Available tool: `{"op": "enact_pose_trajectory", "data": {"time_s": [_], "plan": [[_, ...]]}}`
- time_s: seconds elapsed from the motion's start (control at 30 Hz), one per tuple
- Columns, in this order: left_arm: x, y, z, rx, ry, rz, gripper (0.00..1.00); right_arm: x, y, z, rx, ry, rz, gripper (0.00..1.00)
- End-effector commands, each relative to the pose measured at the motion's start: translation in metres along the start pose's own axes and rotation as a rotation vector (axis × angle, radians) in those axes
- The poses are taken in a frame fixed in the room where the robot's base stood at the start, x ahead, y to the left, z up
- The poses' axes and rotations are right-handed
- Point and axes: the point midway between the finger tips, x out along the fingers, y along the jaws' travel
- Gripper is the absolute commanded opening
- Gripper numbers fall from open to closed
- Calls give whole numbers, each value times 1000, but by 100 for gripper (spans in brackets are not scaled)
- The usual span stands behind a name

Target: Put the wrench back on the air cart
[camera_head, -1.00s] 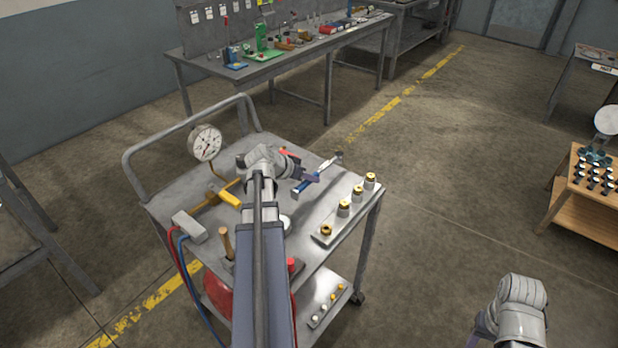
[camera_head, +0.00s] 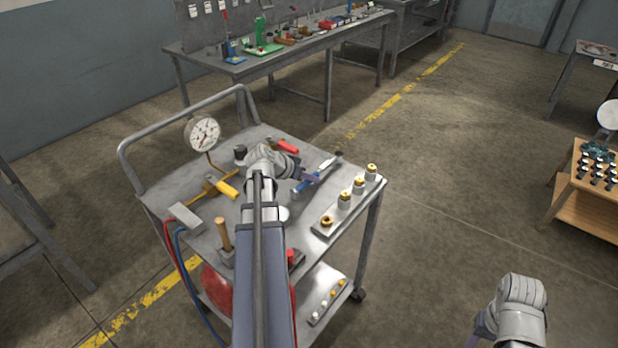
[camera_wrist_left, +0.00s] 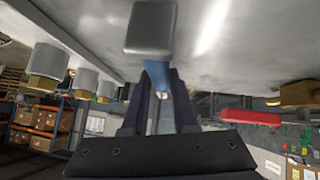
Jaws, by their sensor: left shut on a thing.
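The wrench (camera_head: 326,168), with a blue handle and grey metal head, is at the right half of the cart top, near the brass fittings. My left gripper (camera_head: 311,179) is shut on its blue handle. I cannot tell whether the wrench touches the cart top. The grey air cart (camera_head: 180,160) stands below my left arm, which hides part of its top. My right gripper (camera_head: 482,328) is at the lower right, off the cart, its jaws mostly hidden.
A workbench (camera_head: 285,57) stands behind.

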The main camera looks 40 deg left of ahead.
Motion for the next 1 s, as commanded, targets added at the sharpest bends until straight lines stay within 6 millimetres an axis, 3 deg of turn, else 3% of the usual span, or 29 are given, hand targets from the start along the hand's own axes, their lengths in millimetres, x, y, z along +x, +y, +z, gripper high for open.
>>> {"op": "enact_pose_trajectory", "data": {"time_s": [0.47,0.5,0.8,1.0], "plan": [[7,-2,7,0,1,0,0,10,-1,-1,0,0,0,50],[6,-2,6,0,1,0,30,9,-1,0,0,0,0,50],[6,-2,6,0,0,0,62,9,-1,0,0,0,0,50],[6,-2,6,0,-1,0,62,9,-1,0,0,0,0,50]]}}
